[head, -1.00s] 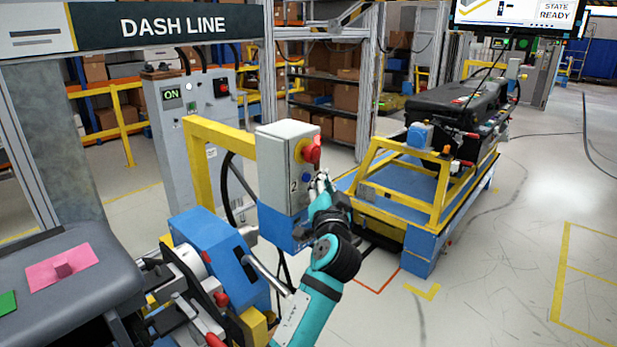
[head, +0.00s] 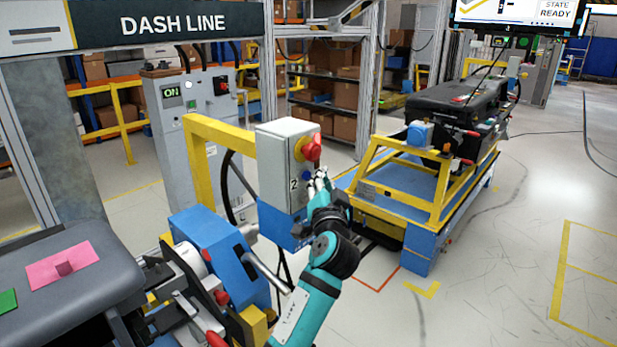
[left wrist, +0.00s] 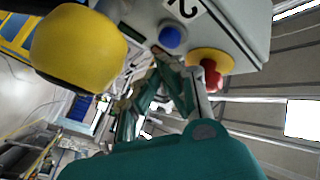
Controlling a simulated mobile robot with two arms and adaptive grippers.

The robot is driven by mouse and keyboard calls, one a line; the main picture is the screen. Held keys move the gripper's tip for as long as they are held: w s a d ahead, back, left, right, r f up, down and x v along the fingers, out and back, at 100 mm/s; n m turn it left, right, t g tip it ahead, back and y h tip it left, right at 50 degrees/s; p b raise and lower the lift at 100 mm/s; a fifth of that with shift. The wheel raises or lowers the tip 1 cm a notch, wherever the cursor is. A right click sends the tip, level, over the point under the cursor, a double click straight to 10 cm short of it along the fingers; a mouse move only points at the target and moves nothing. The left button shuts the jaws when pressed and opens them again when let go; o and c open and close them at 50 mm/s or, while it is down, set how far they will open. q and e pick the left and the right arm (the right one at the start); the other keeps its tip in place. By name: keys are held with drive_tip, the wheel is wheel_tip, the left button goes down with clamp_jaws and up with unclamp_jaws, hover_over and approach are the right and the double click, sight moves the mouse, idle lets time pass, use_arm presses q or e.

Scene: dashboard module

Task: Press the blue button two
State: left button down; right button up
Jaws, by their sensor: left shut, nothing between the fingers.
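The grey control box marked 2 (head: 281,160) hangs at the end of a yellow frame in the head view. Its blue button (head: 307,175) sits below a red mushroom knob (head: 312,147) on a yellow ring. In the left wrist view the blue button (left wrist: 170,37) shows beside the red knob (left wrist: 211,74). My left gripper (head: 319,180) is shut and empty, its fingertips close to the box's button face, just right of and below the blue button. I cannot tell whether they touch the box. My right gripper is out of view.
A blue and yellow cart (head: 419,195) with a black dashboard stands behind and to the right. A blue machine part (head: 220,250) and a grey surface with a pink pad (head: 65,266) lie at the lower left. Open floor is at right.

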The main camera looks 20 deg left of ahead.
use_arm(q)
drive_tip(key=shift+a, duration=0.1)
idle(0.4)
drive_tip(key=shift+w+a, duration=0.15)
drive_tip(key=shift+a, duration=0.2)
drive_tip(key=shift+w+a, duration=0.15)
drive_tip(key=shift+a, duration=0.3)
idle(0.7)
drive_tip(key=shift+d, duration=0.1)
drive_tip(key=shift+s+d+b, duration=0.3)
drive_tip(key=shift+d+b, duration=0.1)
drive_tip(key=shift+d, duration=0.35)
drive_tip(key=shift+s+d+f, duration=0.1)
drive_tip(key=shift+s+d, duration=0.1)
drive_tip(key=shift+d, duration=0.3)
drive_tip(key=d+b, duration=0.1)
drive_tip(key=d, duration=0.1)
drive_tip(key=s+d, duration=0.1)
drive_tip(key=shift+s+d+b, duration=0.15)
drive_tip(key=shift+d+b, duration=0.2)
